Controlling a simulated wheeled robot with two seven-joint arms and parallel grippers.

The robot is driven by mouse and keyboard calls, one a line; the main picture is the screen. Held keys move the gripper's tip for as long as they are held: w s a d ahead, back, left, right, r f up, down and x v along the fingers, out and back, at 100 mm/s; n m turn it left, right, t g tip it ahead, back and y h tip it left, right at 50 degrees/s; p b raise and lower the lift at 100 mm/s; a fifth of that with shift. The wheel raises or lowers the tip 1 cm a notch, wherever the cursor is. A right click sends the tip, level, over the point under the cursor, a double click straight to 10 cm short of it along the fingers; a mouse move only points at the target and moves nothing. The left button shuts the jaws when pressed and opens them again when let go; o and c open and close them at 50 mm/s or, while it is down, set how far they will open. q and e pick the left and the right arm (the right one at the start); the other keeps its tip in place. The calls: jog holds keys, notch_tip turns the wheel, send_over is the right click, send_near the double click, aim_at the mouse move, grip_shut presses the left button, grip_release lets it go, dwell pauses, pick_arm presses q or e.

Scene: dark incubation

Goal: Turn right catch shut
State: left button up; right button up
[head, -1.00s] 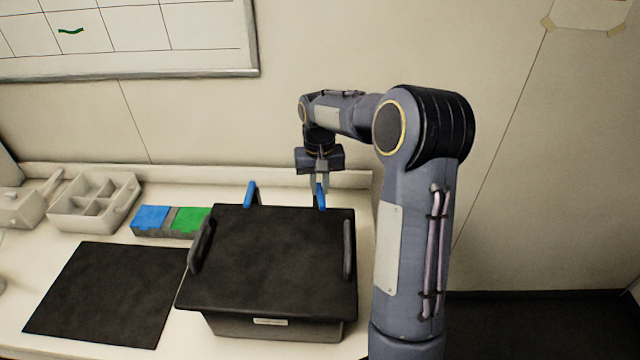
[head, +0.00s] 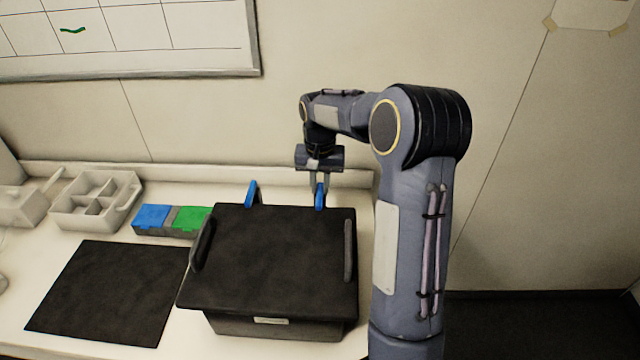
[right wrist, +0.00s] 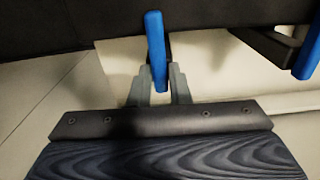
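A dark box (head: 262,326) with a black lid (head: 275,260) stands on the bench. Two blue catches rise at the lid's back edge: the left catch (head: 252,194) and the right catch (head: 320,197). My right gripper (head: 319,187) comes down from above behind the lid, its fingers on either side of the right catch. In the right wrist view the right catch (right wrist: 155,38) runs between the two grey fingertips (right wrist: 159,76), which look closed up against it. The other catch (right wrist: 309,55) shows at the right edge there. My left gripper is out of view.
A black mat (head: 110,293) lies left of the box. A blue and green lidded case (head: 171,236) and a pale divided tray (head: 75,222) stand behind the mat. The wall is close behind the gripper. Dark handles (head: 348,250) stand at the lid's sides.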

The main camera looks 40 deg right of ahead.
aim_at(320, 189)
jog(key=o, duration=0.4)
jog(key=shift+c, duration=0.2)
notch_tip(320, 189, up, 8)
jog(key=shift+f+b, duration=0.2)
jog(key=shift+b, duration=0.2)
jog(key=shift+r, duration=0.15)
jog(key=shift+s+a+r, duration=0.1)
jog(key=shift+s+a, duration=0.05)
jog(key=shift+s, duration=0.1)
jog(key=s+a+r+n+t+y, duration=0.1)
jog(key=s+a+n+t, duration=0.1)
jog(key=s+a, duration=0.4)
jog(key=s+a+r+n+t+y, duration=0.15)
jog(key=s+a, duration=0.25)
jog(key=s, duration=0.5)
jog(key=s+a+f+n, duration=0.1)
jog(key=s+a, duration=0.1)
jog(key=s, duration=0.1)
jog(key=s+a+f+n+t+y, duration=0.1)
jog(key=s+a+f, duration=0.1)
jog(key=s+a, duration=0.1)
jog(key=s+a+f+n+t, duration=0.1)
jog(key=s+a+f, duration=0.1)
jog(key=s+a, duration=0.1)
jog(key=shift+s+a+f, duration=0.2)
jog(key=shift+s+f, duration=0.05)
jog(key=shift+s, duration=0.1)
